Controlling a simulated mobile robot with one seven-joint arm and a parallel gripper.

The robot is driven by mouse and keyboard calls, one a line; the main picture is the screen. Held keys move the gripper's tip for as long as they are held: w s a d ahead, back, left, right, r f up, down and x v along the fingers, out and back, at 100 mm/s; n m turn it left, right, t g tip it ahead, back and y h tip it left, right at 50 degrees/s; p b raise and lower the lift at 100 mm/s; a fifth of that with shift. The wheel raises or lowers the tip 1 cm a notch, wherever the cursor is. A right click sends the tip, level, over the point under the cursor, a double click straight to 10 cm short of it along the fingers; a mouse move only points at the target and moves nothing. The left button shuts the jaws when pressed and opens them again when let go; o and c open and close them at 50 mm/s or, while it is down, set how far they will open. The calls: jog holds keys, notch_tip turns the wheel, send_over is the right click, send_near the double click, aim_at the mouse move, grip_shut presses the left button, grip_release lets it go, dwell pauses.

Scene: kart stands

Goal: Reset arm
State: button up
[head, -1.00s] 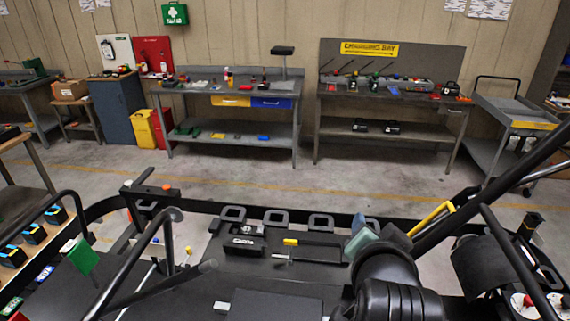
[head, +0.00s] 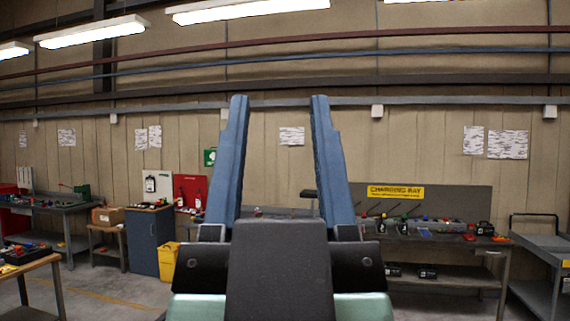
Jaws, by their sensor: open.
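My gripper (head: 279,102) is raised upright in front of the head camera, in the middle of the view. Its two long blue fingers stand wide apart and point up. Nothing is between them but the far wall and part of a bench behind. The dark palm block and pale green wrist fill the bottom middle. They hide much of the middle workbench and the floor in front of it.
A charging-bay bench (head: 440,240) with a yellow sign (head: 395,191) stands at the right, and a grey cart (head: 535,262) beyond it. A blue cabinet (head: 143,242) and a yellow bin (head: 168,261) stand left. A wooden-topped table (head: 30,266) is at the near left.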

notch_tip(320, 180, down, 17)
jog(key=b, duration=1.6)
jog(key=shift+d, duration=0.25)
